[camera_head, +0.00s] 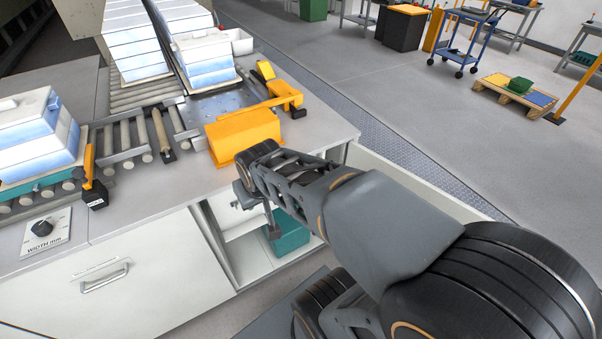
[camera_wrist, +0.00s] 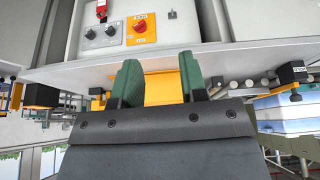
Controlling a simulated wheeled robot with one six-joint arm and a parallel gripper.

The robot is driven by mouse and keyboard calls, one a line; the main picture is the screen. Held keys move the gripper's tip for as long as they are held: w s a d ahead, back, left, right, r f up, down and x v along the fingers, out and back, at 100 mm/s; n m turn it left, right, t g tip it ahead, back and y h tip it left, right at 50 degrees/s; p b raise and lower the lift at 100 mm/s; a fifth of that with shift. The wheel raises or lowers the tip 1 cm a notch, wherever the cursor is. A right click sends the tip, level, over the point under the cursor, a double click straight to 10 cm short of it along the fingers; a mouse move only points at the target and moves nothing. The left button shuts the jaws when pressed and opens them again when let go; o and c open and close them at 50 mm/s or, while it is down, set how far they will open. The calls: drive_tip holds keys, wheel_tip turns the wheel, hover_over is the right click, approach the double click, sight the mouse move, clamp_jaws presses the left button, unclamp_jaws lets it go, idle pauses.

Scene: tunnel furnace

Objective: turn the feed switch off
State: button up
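In the wrist view a light control panel (camera_wrist: 160,22) fills the top. It carries a red-orange rotary knob on a yellow plate (camera_wrist: 140,28) and two dark knobs, a left one (camera_wrist: 90,34) and a right one (camera_wrist: 111,31). Their labels are too small to read, so I cannot tell which is the feed switch. My gripper (camera_wrist: 158,78) is open, its two green fingers apart with nothing held between them. The fingers lie below the panel in the picture and appear clear of the knobs. In the head view the panel is not visible.
A red tag or lock (camera_wrist: 101,9) sits above the dark knobs. A yellow box (camera_head: 243,133) stands on the bench beside my arm. A roller conveyor (camera_head: 140,135) holds white-blue stacks (camera_head: 38,140). Open floor lies right.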

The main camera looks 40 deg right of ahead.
drive_tip(key=w+d+f+m+t+h+b, duration=0.1)
drive_tip(key=w+d+f+m+t+b, duration=0.15)
drive_tip(key=w+d+f, duration=0.5)
drive_tip(key=w+d+f+m+t+h+b, duration=0.1)
drive_tip(key=w+d+f+m+t+b, duration=0.15)
drive_tip(key=w+d+f, duration=0.5)
drive_tip(key=s+d+f+m+t+b, duration=0.2)
drive_tip(key=s+d+f+m+t, duration=0.15)
drive_tip(key=f, duration=0.35)
drive_tip(key=s+d+f+m+t+b, duration=0.25)
drive_tip(key=d+f+m+t, duration=0.2)
drive_tip(key=f, duration=0.35)
drive_tip(key=w+d, duration=0.1)
drive_tip(key=w, duration=1.1)
drive_tip(key=shift+w+d+r+n+p, duration=0.15)
drive_tip(key=shift+d+r+n+p, duration=0.05)
drive_tip(key=shift+d+n+p, duration=0.15)
drive_tip(key=shift+c, duration=0.4)
clamp_jaws()
drive_tip(key=shift+a, duration=0.15)
